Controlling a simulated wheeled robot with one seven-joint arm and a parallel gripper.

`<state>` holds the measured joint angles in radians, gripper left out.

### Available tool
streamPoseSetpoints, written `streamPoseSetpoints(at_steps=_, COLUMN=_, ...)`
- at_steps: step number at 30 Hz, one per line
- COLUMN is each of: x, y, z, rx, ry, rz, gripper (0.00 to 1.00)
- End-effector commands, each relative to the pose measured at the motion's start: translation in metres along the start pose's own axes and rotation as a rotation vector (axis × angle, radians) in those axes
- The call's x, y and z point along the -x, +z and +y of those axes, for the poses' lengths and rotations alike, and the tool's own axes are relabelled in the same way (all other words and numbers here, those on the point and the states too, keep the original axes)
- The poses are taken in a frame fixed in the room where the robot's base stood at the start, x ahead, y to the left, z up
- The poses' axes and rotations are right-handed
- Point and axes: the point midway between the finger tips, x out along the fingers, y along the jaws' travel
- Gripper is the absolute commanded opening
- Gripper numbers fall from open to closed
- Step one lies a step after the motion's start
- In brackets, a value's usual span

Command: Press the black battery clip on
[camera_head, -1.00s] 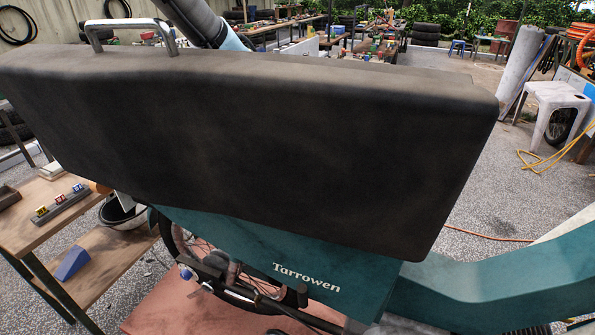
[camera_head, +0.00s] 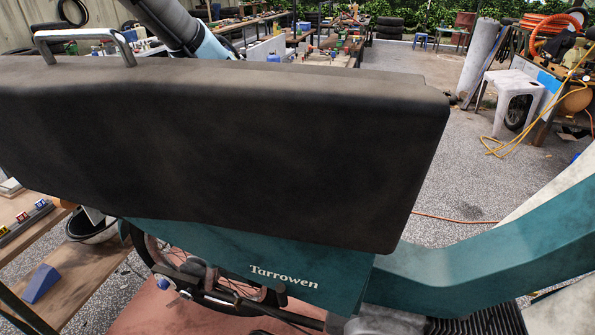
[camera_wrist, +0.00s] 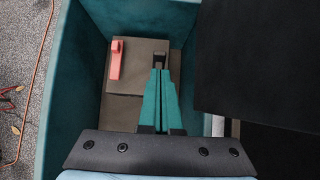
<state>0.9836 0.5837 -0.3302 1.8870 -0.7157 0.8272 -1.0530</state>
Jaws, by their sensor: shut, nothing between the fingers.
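In the wrist view, my gripper (camera_wrist: 161,73) is shut and empty, its two teal fingers side by side. It points down into a teal compartment (camera_wrist: 88,85) that holds a grey-brown battery (camera_wrist: 136,50). A small black clip (camera_wrist: 160,59) shows at the fingertips; I cannot tell whether they touch it or how far down it sits. A red clip (camera_wrist: 115,60) is on the battery's left side. In the head view the gripper, battery and clips are hidden behind the raised dark seat (camera_head: 220,150).
The teal body (camera_head: 280,265) is below the seat. A dark panel (camera_wrist: 255,55) borders the compartment on the right in the wrist view. A wooden bench (camera_head: 80,270) stands at left. A white stool (camera_head: 512,95) and yellow hose (camera_head: 500,145) are at right, with open floor between.

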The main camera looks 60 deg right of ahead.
Motion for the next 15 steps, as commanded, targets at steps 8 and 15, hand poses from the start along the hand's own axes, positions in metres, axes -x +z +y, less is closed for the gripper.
streamPoseSetpoints(at_steps=8, x=0.000, y=-0.003, z=0.000, rx=0.000, ry=0.000, rz=0.000, gripper=0.00)
streamPoseSetpoints(at_steps=15, x=0.003, y=-0.013, z=0.000, rx=0.001, ry=0.000, rz=0.000, gripper=0.00)
